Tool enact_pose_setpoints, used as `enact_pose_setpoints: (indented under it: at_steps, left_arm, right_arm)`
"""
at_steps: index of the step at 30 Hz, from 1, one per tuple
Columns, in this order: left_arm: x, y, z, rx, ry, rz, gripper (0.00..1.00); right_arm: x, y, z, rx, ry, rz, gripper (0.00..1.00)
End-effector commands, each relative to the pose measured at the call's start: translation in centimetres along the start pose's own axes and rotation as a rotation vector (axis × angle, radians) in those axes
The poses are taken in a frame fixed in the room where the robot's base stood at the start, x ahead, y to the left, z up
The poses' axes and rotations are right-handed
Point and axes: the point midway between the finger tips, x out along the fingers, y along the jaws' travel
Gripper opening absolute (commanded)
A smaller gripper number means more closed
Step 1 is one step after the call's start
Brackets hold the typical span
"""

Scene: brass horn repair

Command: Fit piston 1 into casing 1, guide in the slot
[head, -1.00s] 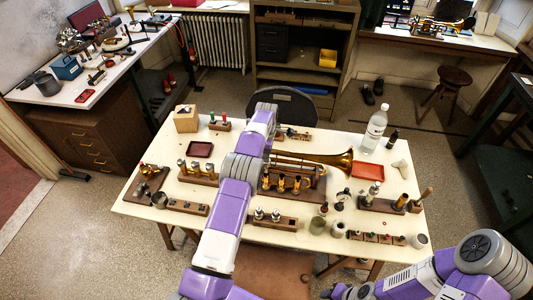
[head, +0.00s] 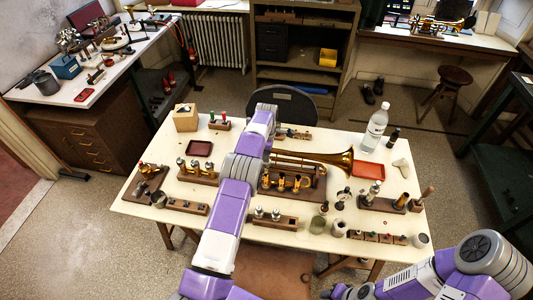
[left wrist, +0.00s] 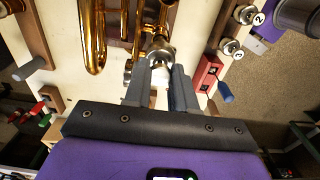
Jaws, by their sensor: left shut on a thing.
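My left gripper (left wrist: 160,82) is shut on a small silver-topped part, which I take to be piston 1 (left wrist: 160,52). Its lower end and its guide are hidden. Brass tubing of the horn (left wrist: 92,35) lies just beyond and to the left in the left wrist view. In the head view the horn (head: 325,160) lies across the table with its bell to the right, and upright brass casings (head: 297,182) stand in front of it. My left arm covers the gripper there, so I cannot tell whether the piston is in a casing.
A wooden rack (head: 283,224) holds two silver-topped pistons, whose caps marked 2 (left wrist: 259,18) and 3 (left wrist: 231,47) show in the wrist view. A red tray (head: 369,170), a clear bottle (head: 375,130) and several small tool blocks crowd the table (head: 140,205).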

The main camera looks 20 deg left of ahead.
Motion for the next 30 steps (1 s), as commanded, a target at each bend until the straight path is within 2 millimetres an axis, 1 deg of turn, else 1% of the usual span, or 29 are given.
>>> enact_pose_setpoints:
  at_steps: [30]
  left_arm:
    - [3.2,0.0,0.0,0.000,0.000,0.000,0.00]
  right_arm:
    - [2.1,0.8,-0.1,0.000,0.000,0.000,0.43]
